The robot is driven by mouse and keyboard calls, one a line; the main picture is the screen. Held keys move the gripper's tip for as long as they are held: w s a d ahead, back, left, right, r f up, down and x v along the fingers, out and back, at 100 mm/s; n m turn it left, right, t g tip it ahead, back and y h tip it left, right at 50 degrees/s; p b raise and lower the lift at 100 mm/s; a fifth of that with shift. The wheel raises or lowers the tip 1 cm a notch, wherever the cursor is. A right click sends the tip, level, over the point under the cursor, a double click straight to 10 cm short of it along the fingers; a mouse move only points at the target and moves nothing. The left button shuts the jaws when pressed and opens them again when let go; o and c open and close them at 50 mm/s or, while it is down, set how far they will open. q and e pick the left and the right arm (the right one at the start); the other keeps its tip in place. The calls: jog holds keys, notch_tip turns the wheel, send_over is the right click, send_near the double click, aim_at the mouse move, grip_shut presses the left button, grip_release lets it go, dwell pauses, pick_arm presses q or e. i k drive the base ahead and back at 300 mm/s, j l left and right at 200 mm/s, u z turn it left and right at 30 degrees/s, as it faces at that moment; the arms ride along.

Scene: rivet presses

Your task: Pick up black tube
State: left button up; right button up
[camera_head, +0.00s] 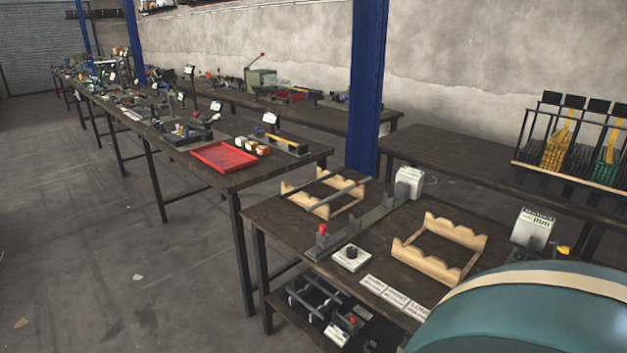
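A dark tube (340,194) lies slantwise across the left wooden notched rack (294,196) on the near table. Whether it is black or dark grey is hard to tell. Bundles of thin black pieces (580,160), which look like tubes, stand in a black wire rack (519,164) on the back right table, beside yellow pieces (556,152) and green pieces (606,172). Neither of my grippers is in view.
The near table (283,232) also holds a long measuring fixture (362,228), an empty wooden rack (432,262) and label cards (397,298). A blue post (367,90) rises behind it. A rounded teal surface (530,315) hides the lower right. Floor on the left is clear.

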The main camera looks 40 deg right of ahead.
aim_at(295, 191)
jog(key=i+l+z, duration=0.1)
jog(key=z, duration=1.1)
